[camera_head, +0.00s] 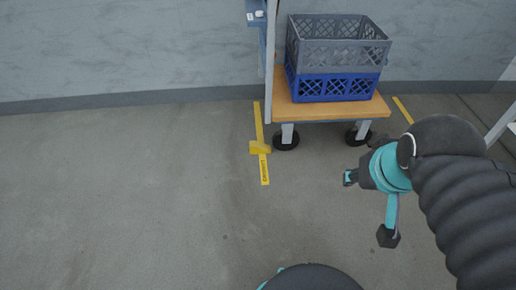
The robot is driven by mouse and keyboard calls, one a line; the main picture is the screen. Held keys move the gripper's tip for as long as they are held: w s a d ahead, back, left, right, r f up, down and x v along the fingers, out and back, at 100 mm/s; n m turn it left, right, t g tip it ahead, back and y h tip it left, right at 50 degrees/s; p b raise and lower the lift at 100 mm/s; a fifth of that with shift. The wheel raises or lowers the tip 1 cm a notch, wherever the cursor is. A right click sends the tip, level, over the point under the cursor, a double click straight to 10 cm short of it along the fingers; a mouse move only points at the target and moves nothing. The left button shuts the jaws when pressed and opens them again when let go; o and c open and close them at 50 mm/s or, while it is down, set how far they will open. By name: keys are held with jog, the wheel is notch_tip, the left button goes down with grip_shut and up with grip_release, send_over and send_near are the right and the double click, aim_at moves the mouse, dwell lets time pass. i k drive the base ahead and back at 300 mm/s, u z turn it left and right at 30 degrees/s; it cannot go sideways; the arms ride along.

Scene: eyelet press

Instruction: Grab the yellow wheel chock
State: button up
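The yellow wheel chock (260,147) is a small block on the floor. It lies across a yellow floor strip, just left of the cart's near left wheel (286,138); I cannot tell whether it touches the wheel. My gripper (369,208), teal and black, is at the right, in front of the cart and well to the right of the chock. Its two fingertips look spread apart, with only bare floor seen between them. The chock is in full view and apart from my gripper.
The wheeled cart has a wooden deck (310,110) and an upright post (269,60). A grey crate (338,50) sits on a blue crate (335,87) on it. A wall (120,50) runs behind. The floor left and in front of the chock is clear.

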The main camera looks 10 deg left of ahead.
aim_at(256, 147)
jog(key=k, duration=0.6)
jog(key=u, duration=0.65)
jog(key=i, duration=0.6)
jog(key=u, duration=0.7)
jog(key=i, duration=1.6)
jog(key=z, duration=0.6)
